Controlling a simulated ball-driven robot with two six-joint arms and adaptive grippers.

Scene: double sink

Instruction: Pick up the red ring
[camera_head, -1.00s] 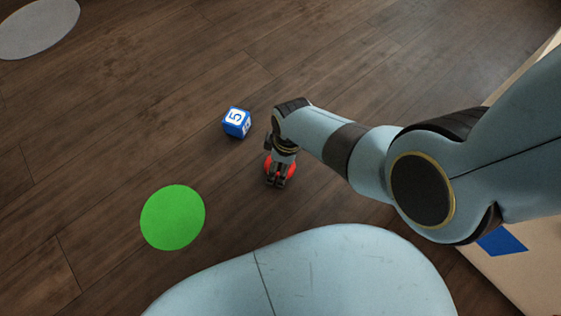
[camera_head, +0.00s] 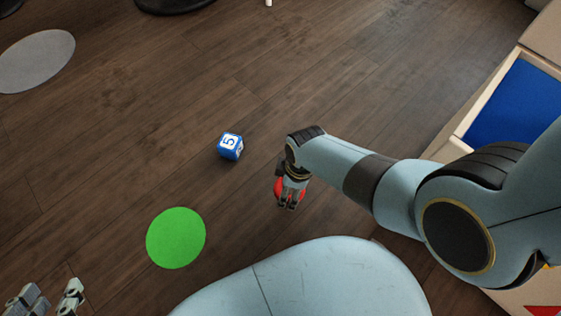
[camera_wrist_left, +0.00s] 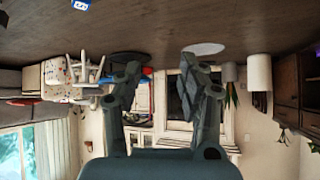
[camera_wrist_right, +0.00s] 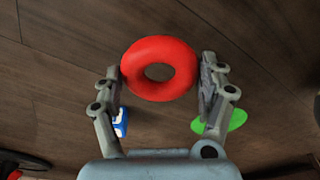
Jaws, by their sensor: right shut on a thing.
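The red ring (camera_wrist_right: 160,46) is a thick, smooth torus held between the fingers of my right gripper (camera_wrist_right: 160,85) in the right wrist view. The fingers press on its two outer sides. In the head view, the red ring (camera_head: 280,190) shows partly behind my right gripper (camera_head: 289,203), which hides much of it. I cannot tell how high it is above the floor. My left gripper (camera_head: 47,298) is at the lower left corner of the head view. In the left wrist view its fingers (camera_wrist_left: 160,90) are spread wide with nothing between them.
A blue cube with white numbered faces (camera_head: 230,146) lies on the wood floor. A green disc (camera_head: 176,238) and a grey disc (camera_head: 36,61) are on the floor. A box-like unit with a blue panel (camera_head: 515,105) stands at the right. Floor between them is clear.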

